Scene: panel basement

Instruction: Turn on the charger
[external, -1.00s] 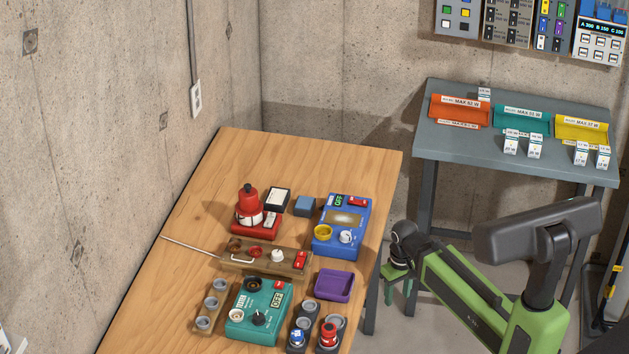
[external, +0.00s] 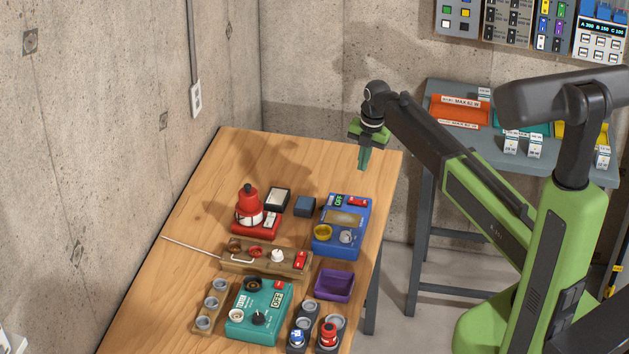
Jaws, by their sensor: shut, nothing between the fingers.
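A blue box (external: 337,247), which looks like the charger, stands at the right edge of the wooden table. It has a small display (external: 339,201) with green characters, a red switch (external: 357,202), a yellow ring socket (external: 322,232) and a pale knob (external: 347,236). The switch's position is too small to tell. A teal box (external: 246,325), apparently a tester, stands nearer the front with a dark knob and a display reading OFF. My gripper (external: 363,166) is shut and empty, pointing down, above the table's far right part, behind the blue box and apart from it.
The wooden table (external: 190,270) also holds a red device (external: 250,212), a brown panel (external: 240,262) with a thin rod, a purple tray (external: 334,284) and small holders in front. The table's far end is clear. A grey table (external: 440,155) stands behind my arm.

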